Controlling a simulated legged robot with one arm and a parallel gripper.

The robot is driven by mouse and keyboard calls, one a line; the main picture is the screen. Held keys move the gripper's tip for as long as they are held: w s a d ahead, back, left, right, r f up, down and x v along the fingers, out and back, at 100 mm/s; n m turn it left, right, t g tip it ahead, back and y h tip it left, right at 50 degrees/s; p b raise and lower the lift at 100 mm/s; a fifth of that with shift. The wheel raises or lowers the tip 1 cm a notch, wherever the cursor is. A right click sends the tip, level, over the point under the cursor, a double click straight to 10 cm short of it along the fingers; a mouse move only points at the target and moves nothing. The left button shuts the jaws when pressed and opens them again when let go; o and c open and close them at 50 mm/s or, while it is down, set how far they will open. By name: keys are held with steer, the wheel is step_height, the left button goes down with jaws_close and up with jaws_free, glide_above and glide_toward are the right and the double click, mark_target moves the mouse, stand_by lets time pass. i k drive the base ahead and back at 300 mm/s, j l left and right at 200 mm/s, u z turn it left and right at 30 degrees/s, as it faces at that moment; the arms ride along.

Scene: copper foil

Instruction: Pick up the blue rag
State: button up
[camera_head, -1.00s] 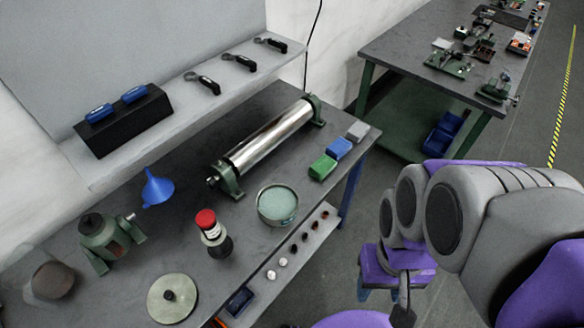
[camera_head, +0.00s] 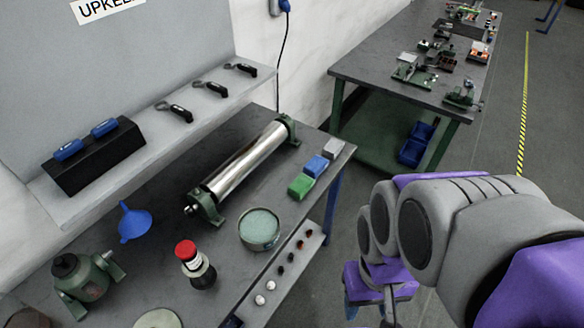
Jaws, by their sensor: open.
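The blue rag (camera_head: 316,166) is a small folded block near the right end of the near grey workbench. It lies in a row between a green block (camera_head: 301,186) and a grey block (camera_head: 333,149). My gripper (camera_head: 371,306) is low in the view, right of the bench and well apart from the rag. It is open, and nothing shows between its fingers. Its tips are partly cut off by the lower edge.
A shiny metal roller (camera_head: 245,158) on green stands lies left of the rag. A round green tin (camera_head: 259,229) and a red-capped bottle (camera_head: 193,262) stand in front. Another workbench (camera_head: 375,62) stands behind, across open floor.

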mark_target(316, 165)
steer(key=i+l+z, duration=0.25)
steer(key=i, duration=0.2)
steer(key=i+l+z, duration=0.25)
steer(key=i, duration=0.25)
